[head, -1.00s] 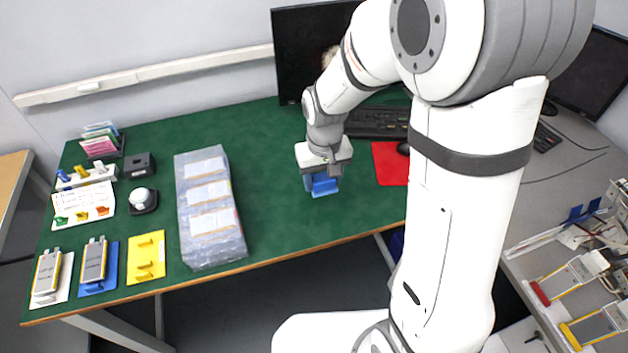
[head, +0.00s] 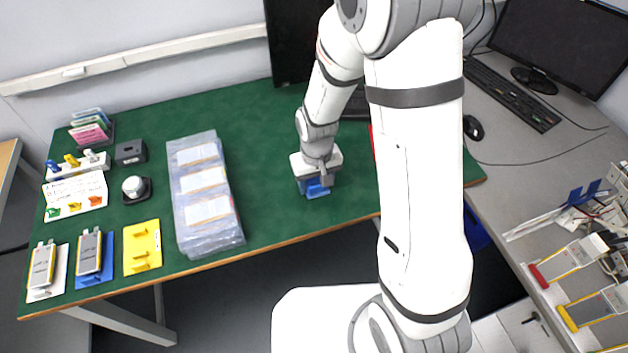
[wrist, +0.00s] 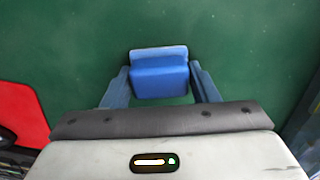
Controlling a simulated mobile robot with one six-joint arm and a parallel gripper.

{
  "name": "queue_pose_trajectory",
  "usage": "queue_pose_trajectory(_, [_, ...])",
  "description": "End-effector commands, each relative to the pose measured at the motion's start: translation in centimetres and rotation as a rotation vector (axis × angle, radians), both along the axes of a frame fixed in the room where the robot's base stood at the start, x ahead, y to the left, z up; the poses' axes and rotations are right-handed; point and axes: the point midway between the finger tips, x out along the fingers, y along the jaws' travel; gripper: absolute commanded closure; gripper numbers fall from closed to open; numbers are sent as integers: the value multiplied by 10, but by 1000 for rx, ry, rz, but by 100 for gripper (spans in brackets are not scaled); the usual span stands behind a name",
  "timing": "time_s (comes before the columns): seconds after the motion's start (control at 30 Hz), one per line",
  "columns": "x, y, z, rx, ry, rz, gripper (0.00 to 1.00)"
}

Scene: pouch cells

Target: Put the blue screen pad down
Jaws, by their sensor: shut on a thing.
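The blue screen pad (wrist: 160,76) is a small blue block between the two fingers of my gripper (wrist: 160,88) in the wrist view. Its flat face points up and a lighter edge shows at its far side. In the head view the blue pad (head: 317,190) shows under my gripper (head: 314,183), low over the green table (head: 270,150) near its front edge. My gripper is shut on the pad. I cannot tell whether the pad touches the table.
A clear-wrapped stack (head: 207,195) lies left of my gripper. Yellow (head: 142,247) and blue (head: 94,262) holders stand at the front left. A red mat (wrist: 22,114) lies left in the wrist view. The green surface around the pad is clear.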

Motion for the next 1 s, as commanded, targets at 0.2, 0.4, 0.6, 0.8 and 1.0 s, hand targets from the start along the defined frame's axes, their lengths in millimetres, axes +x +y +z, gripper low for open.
queue_pose_trajectory(0.2, [0,0,-1,0,-1,1,64])
queue_pose_trajectory(0.4, [0,1,-3,0,-1,1,37])
queue_pose_trajectory(0.6, [0,1,-2,0,-1,2,24])
queue_pose_trajectory(0.8, [0,1,-2,0,-1,2,24])
queue_pose_trajectory(1.0, [1,1,16,1,-5,2,24])
